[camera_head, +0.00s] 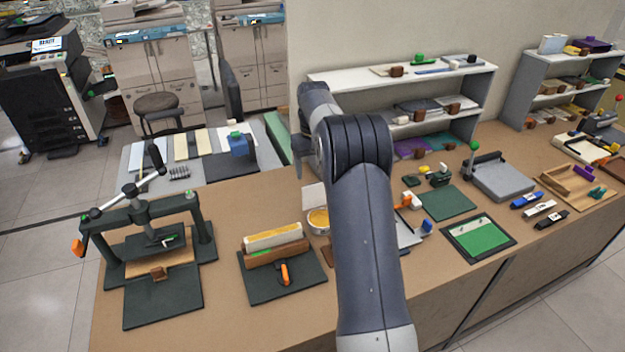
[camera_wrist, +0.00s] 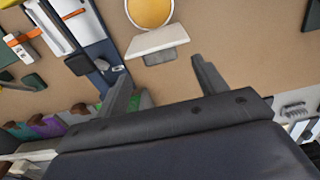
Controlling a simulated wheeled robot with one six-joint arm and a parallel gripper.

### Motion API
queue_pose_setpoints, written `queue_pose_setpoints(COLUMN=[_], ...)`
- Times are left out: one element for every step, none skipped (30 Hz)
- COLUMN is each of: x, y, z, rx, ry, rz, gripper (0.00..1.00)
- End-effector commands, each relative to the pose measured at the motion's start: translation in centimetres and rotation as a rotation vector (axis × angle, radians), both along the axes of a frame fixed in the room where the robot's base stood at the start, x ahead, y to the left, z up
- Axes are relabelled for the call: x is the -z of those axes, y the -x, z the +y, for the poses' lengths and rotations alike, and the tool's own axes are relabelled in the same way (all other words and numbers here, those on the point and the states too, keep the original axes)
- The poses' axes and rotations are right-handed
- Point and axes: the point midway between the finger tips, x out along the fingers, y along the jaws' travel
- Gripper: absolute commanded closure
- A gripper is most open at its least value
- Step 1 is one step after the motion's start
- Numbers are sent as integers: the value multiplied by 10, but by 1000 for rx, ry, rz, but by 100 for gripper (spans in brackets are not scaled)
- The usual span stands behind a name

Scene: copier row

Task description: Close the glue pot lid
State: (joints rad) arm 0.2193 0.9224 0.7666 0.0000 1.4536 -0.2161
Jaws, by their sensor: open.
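The glue pot (camera_head: 318,220) stands on the brown counter just left of my arm, partly hidden by it. It is open, and yellow glue shows inside its pale rim. Its white lid (camera_head: 314,195) stands raised at the far side of the pot. In the wrist view the pot's glue (camera_wrist: 150,11) is at the top edge, cut off. The lid (camera_wrist: 157,41) shows below it as a pale slanted plate with a grey tab. My gripper (camera_wrist: 158,72) is open and empty, its fingers apart, near the lid's tab and not visibly touching it.
A dark press (camera_head: 150,245) and a binding block on a dark base (camera_head: 282,262) stand left of the pot. Shelves (camera_head: 400,85) stand behind. Bare counter shows around the pot in the wrist view.

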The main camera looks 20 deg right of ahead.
Motion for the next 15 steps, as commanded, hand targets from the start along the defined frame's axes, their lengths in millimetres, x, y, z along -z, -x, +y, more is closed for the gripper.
queue_pose_setpoints(x=[10,15,22,26,30,35,38,40,44,45,47,48,49,49,50], y=[1,1,1,1,1,0,0,0,0,0,0,0,0,0,0], z=[0,0,0,0,0,0,0,0,0,0,0,0,0,0,0], rx=[0,0,0,0,0,0,0,0,0,0,0,0,0,0,0], ry=[-1,-1,-1,-1,-1,0,0,0,0,0,0,0,0,0,0], rz=[3,3,3,4,3,1,1,1,0,0,0,0,0,0,-1], gripper=[33,33,33,33,33,33,33,33,33,33,33,33,33,33,33])
